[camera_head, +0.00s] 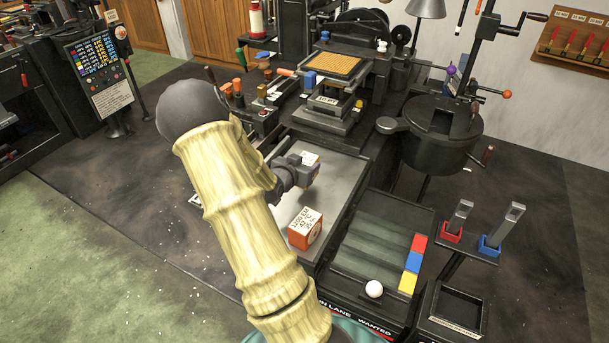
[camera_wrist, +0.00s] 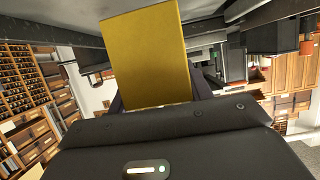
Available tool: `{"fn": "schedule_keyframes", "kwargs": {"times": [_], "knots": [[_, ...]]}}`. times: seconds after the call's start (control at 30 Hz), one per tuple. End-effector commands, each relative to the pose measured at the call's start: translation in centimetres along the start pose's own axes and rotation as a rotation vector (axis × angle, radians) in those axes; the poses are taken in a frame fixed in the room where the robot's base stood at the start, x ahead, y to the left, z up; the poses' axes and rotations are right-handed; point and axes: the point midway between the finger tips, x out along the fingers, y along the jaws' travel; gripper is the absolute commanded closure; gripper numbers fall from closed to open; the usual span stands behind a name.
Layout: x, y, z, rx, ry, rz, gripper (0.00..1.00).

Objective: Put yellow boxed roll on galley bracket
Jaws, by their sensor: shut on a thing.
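The yellow boxed roll (camera_wrist: 145,60) fills the upper middle of the wrist view, its plain yellow face towards the camera. My gripper (camera_head: 309,168) is shut on it, with dark fingers at either side of the box in the wrist view. In the head view the box (camera_head: 311,158) shows only as a small pale-topped piece at the gripper, above the grey flat bed. My arm hides part of that bed. I cannot tell for certain which part is the galley bracket.
An orange box with a white label (camera_head: 305,228) stands on the grey bed (camera_head: 347,180), nearer the camera. A dark tray with red, blue and yellow blocks (camera_head: 413,262) and a white ball (camera_head: 374,289) lies to the right. The press (camera_head: 335,105) stands behind.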

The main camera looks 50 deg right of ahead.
Motion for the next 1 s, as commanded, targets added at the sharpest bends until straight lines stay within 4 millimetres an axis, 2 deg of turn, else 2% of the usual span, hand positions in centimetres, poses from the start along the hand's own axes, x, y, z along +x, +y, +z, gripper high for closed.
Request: {"fn": "schedule_keyframes", "kwargs": {"times": [0.17, 0.5, 0.87, 0.9, 1.0], "knots": [[0.1, 0.0, 0.2, -0.001, 0.0, 0.0, 0.78], [1.6, 0.0, 3.7, -0.002, 0.001, 0.0, 0.78], [1.7, 0.0, 4.1, 0.0, 0.001, -0.001, 0.78], [1.7, 0.0, 4.2, 0.0, 0.0, -0.001, 0.48], [1.7, 0.0, 4.1, 0.0, -0.001, -0.001, 0.29]]}}
